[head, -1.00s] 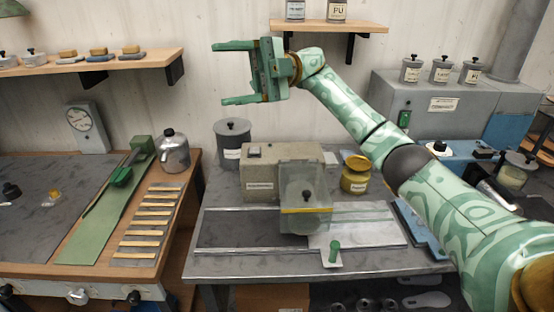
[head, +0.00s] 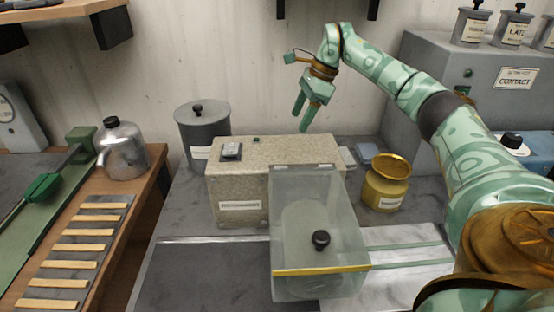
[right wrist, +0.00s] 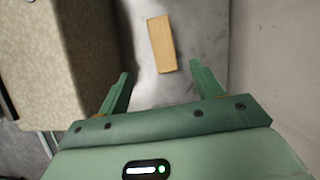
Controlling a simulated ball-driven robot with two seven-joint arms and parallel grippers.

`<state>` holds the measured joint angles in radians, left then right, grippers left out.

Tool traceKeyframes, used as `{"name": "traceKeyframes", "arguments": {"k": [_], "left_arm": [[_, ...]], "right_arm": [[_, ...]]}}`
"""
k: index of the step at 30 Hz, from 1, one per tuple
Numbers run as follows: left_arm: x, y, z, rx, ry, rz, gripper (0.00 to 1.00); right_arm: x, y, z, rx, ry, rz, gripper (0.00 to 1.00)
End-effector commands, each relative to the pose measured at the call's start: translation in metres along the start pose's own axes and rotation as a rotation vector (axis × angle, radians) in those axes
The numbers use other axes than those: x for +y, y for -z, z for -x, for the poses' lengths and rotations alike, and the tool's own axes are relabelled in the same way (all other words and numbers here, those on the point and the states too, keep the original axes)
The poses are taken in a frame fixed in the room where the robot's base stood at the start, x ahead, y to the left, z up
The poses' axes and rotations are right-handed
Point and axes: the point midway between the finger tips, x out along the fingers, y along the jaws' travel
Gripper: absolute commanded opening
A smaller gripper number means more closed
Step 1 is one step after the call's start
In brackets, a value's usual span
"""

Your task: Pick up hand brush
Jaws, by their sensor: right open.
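A light wooden oblong block (right wrist: 162,44), which looks like the back of the hand brush, lies on the grey bench top in the right wrist view. Its bristles are not visible. In the head view it is hidden, apparently behind the beige machine. My right gripper (head: 303,117) points down above the back of the bench, behind the machine. In the right wrist view its fingers (right wrist: 160,82) are spread and empty, with the block beyond and between their tips, apart from them. My left gripper is not in view.
The beige machine (head: 235,177) with a clear guard (head: 322,235) stands in front of my gripper. A grey lidded canister (head: 203,130) stands left, a yellow pot (head: 386,185) right, and a grey cabinet (head: 440,75) farther right. The wall is close behind.

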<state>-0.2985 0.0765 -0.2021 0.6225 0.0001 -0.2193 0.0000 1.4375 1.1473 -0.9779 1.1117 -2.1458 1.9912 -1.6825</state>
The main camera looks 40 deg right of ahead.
Motion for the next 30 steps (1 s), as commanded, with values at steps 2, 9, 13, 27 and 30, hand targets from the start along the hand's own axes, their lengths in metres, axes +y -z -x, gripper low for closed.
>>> {"name": "traceKeyframes", "arguments": {"k": [2, 9, 13, 27, 30], "left_arm": [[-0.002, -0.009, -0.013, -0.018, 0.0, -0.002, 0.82], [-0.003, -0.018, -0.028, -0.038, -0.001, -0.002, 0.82], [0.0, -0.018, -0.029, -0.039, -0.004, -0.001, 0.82], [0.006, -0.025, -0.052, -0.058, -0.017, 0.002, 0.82], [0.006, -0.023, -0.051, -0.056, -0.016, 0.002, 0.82]], "right_arm": [[0.0, 0.003, -0.03, 0.005, -0.008, 0.0, 0.66], [0.0, 0.001, -0.075, 0.0, -0.005, -0.001, 0.66], [0.0, -0.001, -0.082, -0.002, -0.003, -0.001, 0.66], [-0.004, 0.004, -0.135, -0.002, -0.003, -0.002, 0.66], [-0.004, 0.003, -0.133, -0.003, -0.002, -0.002, 0.66]]}}
